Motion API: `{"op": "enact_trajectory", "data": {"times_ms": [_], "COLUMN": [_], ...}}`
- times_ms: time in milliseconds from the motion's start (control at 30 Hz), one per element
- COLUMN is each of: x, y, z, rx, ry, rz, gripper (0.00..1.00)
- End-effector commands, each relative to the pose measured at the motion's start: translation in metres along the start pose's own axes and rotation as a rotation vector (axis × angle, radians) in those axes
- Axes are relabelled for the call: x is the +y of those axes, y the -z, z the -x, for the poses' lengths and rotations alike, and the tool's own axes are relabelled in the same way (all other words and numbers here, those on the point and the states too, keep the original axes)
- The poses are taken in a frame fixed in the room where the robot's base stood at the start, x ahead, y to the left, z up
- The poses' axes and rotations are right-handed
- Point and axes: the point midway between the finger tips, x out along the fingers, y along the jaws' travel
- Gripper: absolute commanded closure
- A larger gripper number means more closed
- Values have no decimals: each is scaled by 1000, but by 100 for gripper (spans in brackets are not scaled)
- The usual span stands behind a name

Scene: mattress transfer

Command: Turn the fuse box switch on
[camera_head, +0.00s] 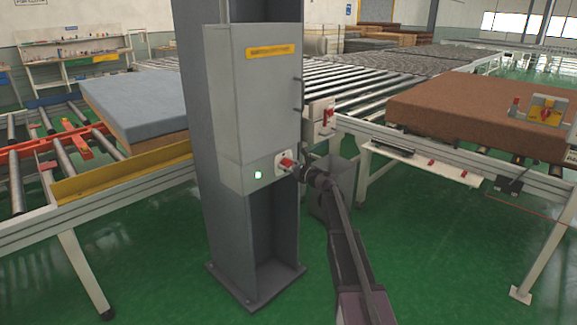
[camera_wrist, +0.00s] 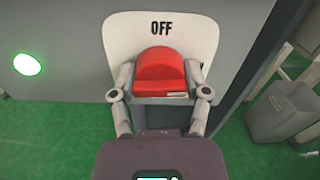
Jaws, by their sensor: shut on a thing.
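The grey fuse box (camera_head: 252,90) is mounted on a grey steel column and has a yellow label near its top. Its red switch (camera_head: 286,162) sits on a pale plate on the lower right of the box. In the wrist view, the red switch (camera_wrist: 160,70) shows in front of the white plate (camera_wrist: 195,38), which reads OFF above it. My gripper (camera_wrist: 160,88) is shut on the red switch, one finger on each side. In the head view, my gripper (camera_head: 296,171) reaches the switch from the right. The switch's lower part is hidden by my gripper.
A lit green-white lamp (camera_head: 258,175) is left of the switch; it also shows in the wrist view (camera_wrist: 27,64). Roller conveyors (camera_head: 350,85) stand behind, with a blue-topped mattress (camera_head: 140,100) left and a brown one (camera_head: 470,105) right. A grey bin (camera_wrist: 285,112) stands right of the column.

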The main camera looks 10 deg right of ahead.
Motion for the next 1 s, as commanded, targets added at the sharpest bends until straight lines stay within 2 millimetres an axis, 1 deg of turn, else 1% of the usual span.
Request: {"op": "enact_trajectory", "data": {"times_ms": [33, 300, 700, 733, 767, 800, 833, 1000], "x": [-3, -3, -3, -4, -3, -3, -3, -2], "y": [-1, -1, -1, -1, -1, -1, -1, 0], "z": [-2, -2, -1, -1, -1, -1, -1, 0], "rx": [-3, -3, -3, -3, -3, -2, -2, -1], "ry": [5, 6, 7, 7, 7, 6, 6, 4], "rz": [-26, -103, -110, -110, -109, -109, -108, -106], "gripper": [87, 87, 87, 33, 24, 12, 5, 5]}}
